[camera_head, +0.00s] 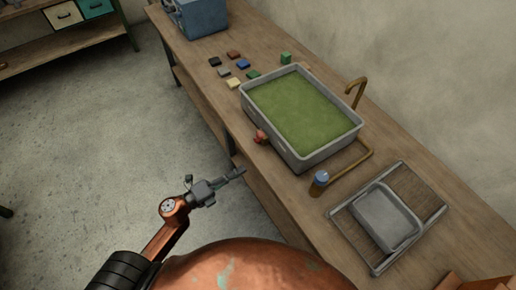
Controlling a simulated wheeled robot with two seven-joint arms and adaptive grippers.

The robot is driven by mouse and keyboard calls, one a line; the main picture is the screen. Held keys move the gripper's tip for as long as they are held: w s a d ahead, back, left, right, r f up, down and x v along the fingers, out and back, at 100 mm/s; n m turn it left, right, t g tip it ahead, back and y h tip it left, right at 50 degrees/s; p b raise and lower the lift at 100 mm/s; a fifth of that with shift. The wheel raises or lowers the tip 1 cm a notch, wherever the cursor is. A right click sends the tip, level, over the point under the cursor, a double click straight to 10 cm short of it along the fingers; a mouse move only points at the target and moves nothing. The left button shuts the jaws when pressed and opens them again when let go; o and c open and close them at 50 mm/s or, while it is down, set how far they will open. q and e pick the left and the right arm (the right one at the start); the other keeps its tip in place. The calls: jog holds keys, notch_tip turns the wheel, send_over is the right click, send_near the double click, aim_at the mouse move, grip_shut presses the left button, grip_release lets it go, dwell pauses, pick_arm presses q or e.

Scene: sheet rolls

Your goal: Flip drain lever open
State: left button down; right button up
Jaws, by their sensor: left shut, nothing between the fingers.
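A grey tub (302,153) full of green stuff stands on the long wooden bench. A small red part (261,136), which looks like the drain lever, sits low on the tub's side near the bench's front edge. Its exact position, open or closed, is too small to tell. My left gripper (238,172) is shut and empty. In the picture it is just below and left of the red part, apart from it, over the floor by the bench's front edge. My right gripper is not in view.
A brass pipe (369,155) runs beside the tub, near a blue-topped piece (321,178). A rack with a grey tray (388,215) lies to the right. Several small coloured blocks (233,83) lie left of the tub. A blue box (203,18) stands at the far end.

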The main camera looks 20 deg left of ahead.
aim_at(260, 138)
pick_arm(q)
jog(key=w+d, duration=0.3)
jog(key=w, duration=0.8)
jog(key=shift+r, duration=0.4)
jog(key=shift+w, duration=0.1)
